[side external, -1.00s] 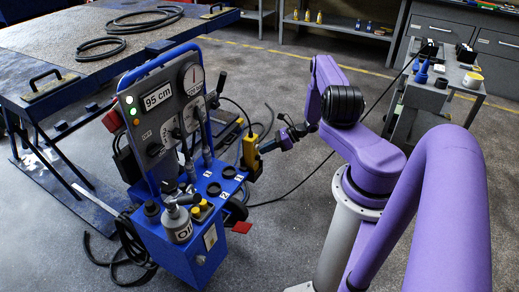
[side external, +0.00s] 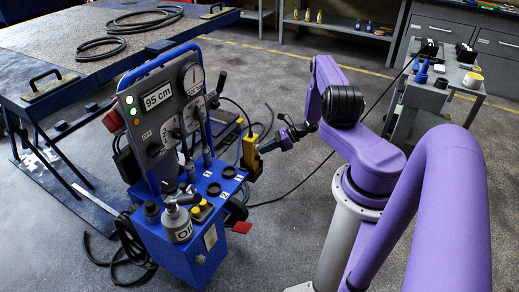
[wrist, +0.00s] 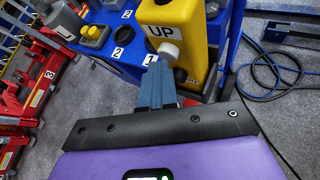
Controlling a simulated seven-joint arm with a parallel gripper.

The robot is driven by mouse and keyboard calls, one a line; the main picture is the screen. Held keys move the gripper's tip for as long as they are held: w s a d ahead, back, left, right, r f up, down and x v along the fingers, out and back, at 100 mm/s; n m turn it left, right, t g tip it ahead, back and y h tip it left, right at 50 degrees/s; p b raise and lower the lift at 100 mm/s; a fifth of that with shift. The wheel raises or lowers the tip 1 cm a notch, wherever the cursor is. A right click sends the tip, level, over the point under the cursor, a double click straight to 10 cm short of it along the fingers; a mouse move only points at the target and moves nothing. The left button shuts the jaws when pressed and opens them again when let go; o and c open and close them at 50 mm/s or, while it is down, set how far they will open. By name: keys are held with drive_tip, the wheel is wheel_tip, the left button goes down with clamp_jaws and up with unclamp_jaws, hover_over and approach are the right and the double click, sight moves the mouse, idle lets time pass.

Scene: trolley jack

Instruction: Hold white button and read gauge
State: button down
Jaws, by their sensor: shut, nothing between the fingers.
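The yellow control box (side external: 250,152) hangs at the right side of the blue jack unit (side external: 185,262). In the wrist view the yellow box (wrist: 190,20) carries an "UP" label with a white button (wrist: 169,51) just below it. My gripper (wrist: 157,68) is shut and empty, its blue fingertips right at the white button's lower left; I cannot tell whether they press it. In the side view my gripper (side external: 265,148) reaches the box from the right and the button is hidden. The round gauge (side external: 191,76) tops the grey panel; its reading is too small to tell. A display (side external: 158,98) reads "95 cm".
A grey oil can (side external: 178,224) and numbered sockets (side external: 214,189) are on the unit's top. A lift table (side external: 60,75) stands behind left. Black hoses (side external: 130,255) lie on the floor. A grey trolley (side external: 425,95) stands at right. The floor behind is mostly clear.

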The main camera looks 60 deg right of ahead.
idle(0.3)
drive_tip(key=shift+s, duration=1)
drive_tip(key=shift+s, duration=0.15)
drive_tip(key=s, duration=0.4)
drive_tip(key=shift+s, duration=0.35)
idle(1.2)
